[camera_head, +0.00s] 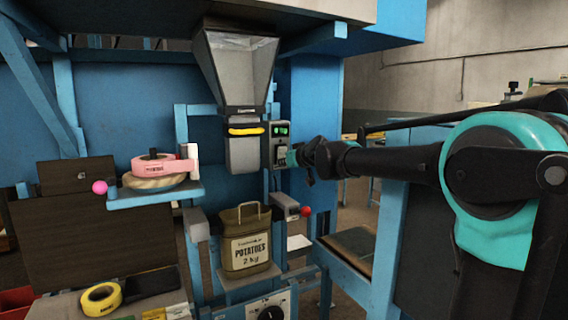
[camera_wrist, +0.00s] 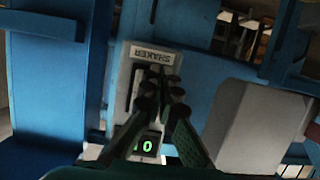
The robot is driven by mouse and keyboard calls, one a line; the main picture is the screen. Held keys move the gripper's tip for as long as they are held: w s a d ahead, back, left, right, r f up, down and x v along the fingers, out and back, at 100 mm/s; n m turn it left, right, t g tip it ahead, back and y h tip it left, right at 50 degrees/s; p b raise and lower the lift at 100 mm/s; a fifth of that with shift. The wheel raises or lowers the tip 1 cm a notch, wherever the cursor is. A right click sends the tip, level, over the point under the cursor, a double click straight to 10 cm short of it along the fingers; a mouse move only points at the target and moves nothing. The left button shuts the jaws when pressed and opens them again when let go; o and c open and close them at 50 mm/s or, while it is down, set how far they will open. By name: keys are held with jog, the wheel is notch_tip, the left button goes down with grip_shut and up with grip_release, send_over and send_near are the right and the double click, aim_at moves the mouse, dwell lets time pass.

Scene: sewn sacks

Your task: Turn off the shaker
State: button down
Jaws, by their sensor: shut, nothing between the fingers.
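The shaker control box (camera_head: 281,145) is a small grey unit on the blue frame, right of the hopper, with a lit green display. In the wrist view the same box (camera_wrist: 150,55) shows upside down, with a SHAKER label and green digits, of which "10" or "0" is readable. My gripper (camera_head: 293,157) is shut and empty, its tips at the face of the box. In the wrist view my gripper (camera_wrist: 163,80) covers the middle of the panel. The switch is largely hidden behind the fingers, and I cannot tell its position or whether the tips touch it.
A metal hopper (camera_head: 236,65) with a yellow band hangs left of the box. Below it a potato sack (camera_head: 246,240) stands on a support. A red-knobbed unit (camera_head: 290,208) sits beneath the box. A shelf (camera_head: 150,195) holds a pink tape roll (camera_head: 155,171).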

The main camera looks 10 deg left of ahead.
jog(key=shift+r, duration=0.8)
